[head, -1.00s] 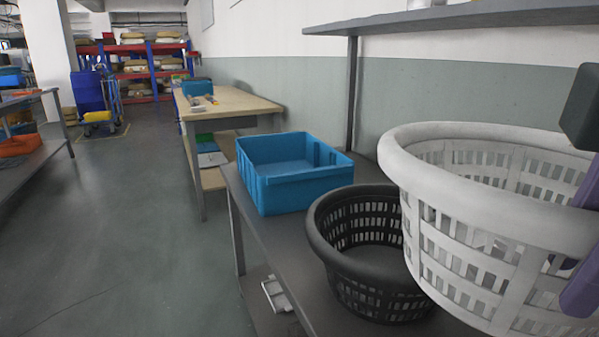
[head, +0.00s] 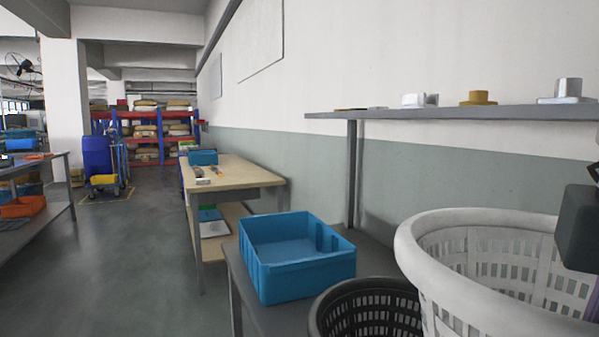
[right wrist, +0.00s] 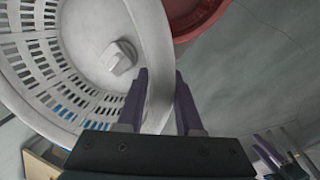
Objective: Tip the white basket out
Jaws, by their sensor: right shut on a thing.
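The white basket (head: 480,318) is a round, slatted tub at the right of the head view, cut off by the picture's lower edge. It stands upright or nearly so. In the right wrist view its slatted wall (right wrist: 47,52) fills the left side. My right gripper (right wrist: 160,82) has its purple fingers on either side of the basket's rim and is shut on it. A small whitish block-like part (right wrist: 119,57) shows inside the basket; I cannot tell whether it is loose. In the head view only part of the right gripper's dark body shows at the right edge.
A blue crate (head: 262,285) and a black basket (head: 325,312) stand left of the white basket on a grey table (head: 243,300). A shelf (head: 450,113) with small objects hangs above. A red rounded thing (right wrist: 192,18) shows in the right wrist view.

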